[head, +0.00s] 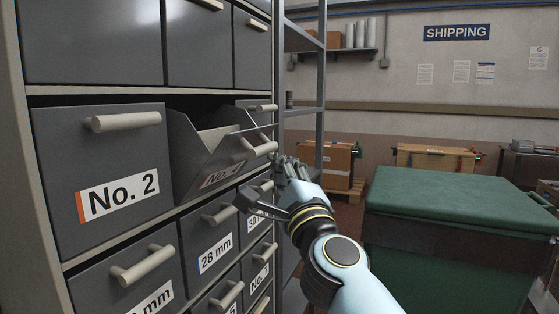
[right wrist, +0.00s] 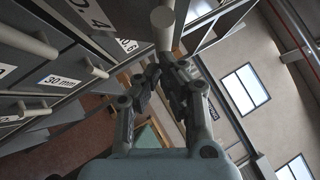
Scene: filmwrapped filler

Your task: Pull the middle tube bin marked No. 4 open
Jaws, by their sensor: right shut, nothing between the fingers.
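The grey middle bin (head: 205,150), whose label is partly readable as No. 4, is tilted forward out of the cabinet, and its open top shows. Its pale bar handle (head: 258,147) faces the aisle. In the right wrist view the bin's label (right wrist: 97,14) shows at the top edge, and the end of a pale handle (right wrist: 163,18) shows close in front of the fingertips. My right gripper (head: 282,172) is just below and right of the handle. Its fingers (right wrist: 162,76) are shut and empty. My left gripper is out of view.
The No. 2 bin (head: 100,185) is closed at left, with closed size-marked bins (head: 208,245) below. A grey metal rack (head: 318,100) stands behind the cabinet. A green-lidded container (head: 450,205) stands right of my right arm. Boxes (head: 330,160) line the back wall.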

